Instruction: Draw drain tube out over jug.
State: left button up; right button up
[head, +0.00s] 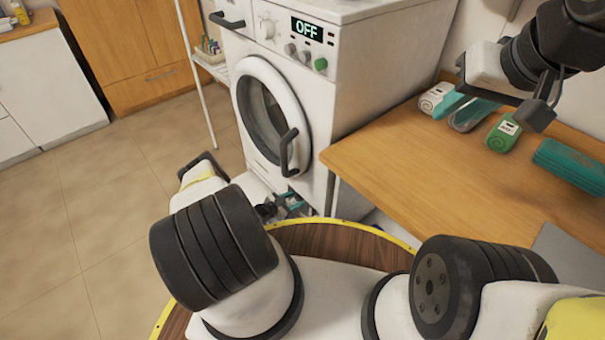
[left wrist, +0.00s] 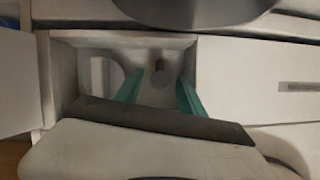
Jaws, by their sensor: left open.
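The white washing machine (head: 285,85) stands ahead with its round door closed and its display reading OFF. My left gripper (head: 292,203) is low at the machine's front, partly hidden behind my arm. In the left wrist view its two teal fingers (left wrist: 160,92) are apart and reach into an open rectangular recess (left wrist: 120,42). I cannot tell whether the stub is the drain tube. I cannot make out a jug. My right gripper (head: 538,105) hangs above the wooden table; its finger opening is unclear.
A white rack (head: 212,68) stands left of the machine. The tiled floor (head: 100,190) at the left is clear.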

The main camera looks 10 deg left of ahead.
pick_arm(q)
grip_shut()
dwell(1.3)
